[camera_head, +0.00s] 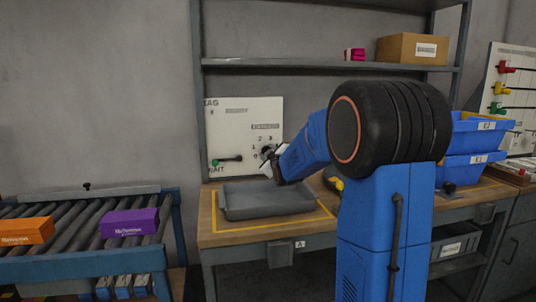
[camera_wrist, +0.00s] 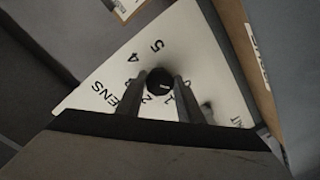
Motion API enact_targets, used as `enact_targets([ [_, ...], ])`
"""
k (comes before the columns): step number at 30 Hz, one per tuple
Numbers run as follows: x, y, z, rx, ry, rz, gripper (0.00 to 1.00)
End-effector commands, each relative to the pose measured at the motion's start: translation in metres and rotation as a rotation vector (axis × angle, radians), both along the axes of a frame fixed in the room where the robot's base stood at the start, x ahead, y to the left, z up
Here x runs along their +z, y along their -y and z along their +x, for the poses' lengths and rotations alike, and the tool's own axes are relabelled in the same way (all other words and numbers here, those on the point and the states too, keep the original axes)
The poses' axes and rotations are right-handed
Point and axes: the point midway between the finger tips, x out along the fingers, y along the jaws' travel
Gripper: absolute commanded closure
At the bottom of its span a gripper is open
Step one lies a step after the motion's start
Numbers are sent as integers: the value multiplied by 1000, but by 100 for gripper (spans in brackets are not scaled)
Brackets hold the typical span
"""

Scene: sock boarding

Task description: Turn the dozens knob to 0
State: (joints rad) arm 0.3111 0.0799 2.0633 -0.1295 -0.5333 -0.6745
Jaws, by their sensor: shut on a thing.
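The dozens knob (camera_wrist: 160,80) is a round black knob on a white panel, seen in the wrist view. Printed numbers ring it, with 5, 4, 2 and 1 readable and others partly hidden by the fingers. My gripper (camera_wrist: 168,88) is shut on the knob, one finger on each side. In the head view my gripper (camera_head: 270,160) is at the lower right of the white panel (camera_head: 232,122), and the knob there is mostly hidden behind it. I cannot tell exactly which number the knob points to.
A green-handled lever (camera_head: 228,160) sits on the panel left of the knob. A grey tray (camera_head: 250,213) lies on the workbench below. Blue bins (camera_head: 480,135) stand at the right. A roller conveyor (camera_head: 75,240) with an orange box (camera_head: 25,231) and a purple box (camera_head: 130,222) is at the left.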

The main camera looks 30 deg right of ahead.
Motion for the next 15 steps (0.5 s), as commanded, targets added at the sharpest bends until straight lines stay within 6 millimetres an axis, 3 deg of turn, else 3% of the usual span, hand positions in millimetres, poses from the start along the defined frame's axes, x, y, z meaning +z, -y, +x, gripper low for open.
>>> enact_targets([
  [4, 0, 0, 0, -1, -1, 0, 89],
  [5, 0, 0, 0, -1, -1, 0, 62],
  [7, 0, 0, 0, -1, -1, 0, 48],
  [15, 0, 0, 0, 0, 0, 1, 48],
])
